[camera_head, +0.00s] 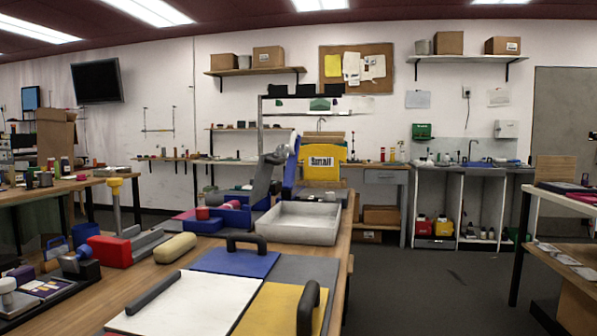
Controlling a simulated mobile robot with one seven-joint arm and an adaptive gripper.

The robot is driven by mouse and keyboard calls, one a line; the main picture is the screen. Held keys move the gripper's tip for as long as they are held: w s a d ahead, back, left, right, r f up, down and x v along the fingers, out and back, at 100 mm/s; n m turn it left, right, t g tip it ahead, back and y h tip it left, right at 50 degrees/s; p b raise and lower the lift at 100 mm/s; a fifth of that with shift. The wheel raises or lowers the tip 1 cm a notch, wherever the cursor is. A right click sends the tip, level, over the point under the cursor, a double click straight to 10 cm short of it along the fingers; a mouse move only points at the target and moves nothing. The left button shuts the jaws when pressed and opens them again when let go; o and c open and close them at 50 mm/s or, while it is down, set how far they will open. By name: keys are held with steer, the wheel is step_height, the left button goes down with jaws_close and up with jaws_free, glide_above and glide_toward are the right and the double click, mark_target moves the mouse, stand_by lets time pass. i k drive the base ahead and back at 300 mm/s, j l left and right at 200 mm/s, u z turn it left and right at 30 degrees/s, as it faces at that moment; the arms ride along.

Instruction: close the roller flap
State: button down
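I cannot tell for certain which part is the roller flap. A blue device (237,219) stands on the bench left of centre. A grey angled piece (262,182) and an upright blue piece (291,168) rise above it, raised and tilted; this may be the flap. A yellow panel marked "Small" (321,174) shows just behind them. A grey shallow tray (300,224) stands in front. Nearer lie a blue board (222,262) and a yellow board (272,312), each with a dark handle, and a white sheet (185,303) with a dark bar along its edge. My gripper is not in view.
A red block (109,251), a tan cylinder (175,248) and small tools crowd the bench's left side. The bench's right edge (345,262) drops to open dark floor (430,290). Another table (567,196) stands at far right.

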mark_target(267, 162)
steer(key=k+l, duration=0.1)
steer(key=l, duration=0.5)
steer(key=k+l, duration=0.1)
steer(key=l, duration=0.45)
steer(key=i+l, duration=0.2)
steer(key=l, duration=0.15)
steer(key=i+l+u, duration=0.1)
steer(key=l, duration=0.3)
steer(key=i+l, duration=0.7)
steer(key=i, duration=0.15)
steer(key=i+l+u, duration=0.1)
steer(key=i+l, duration=0.3)
steer(key=i, duration=0.15)
steer(key=i+j, duration=0.1)
steer(key=i, duration=0.35)
steer(key=i+j, duration=0.1)
steer(key=i, duration=0.35)
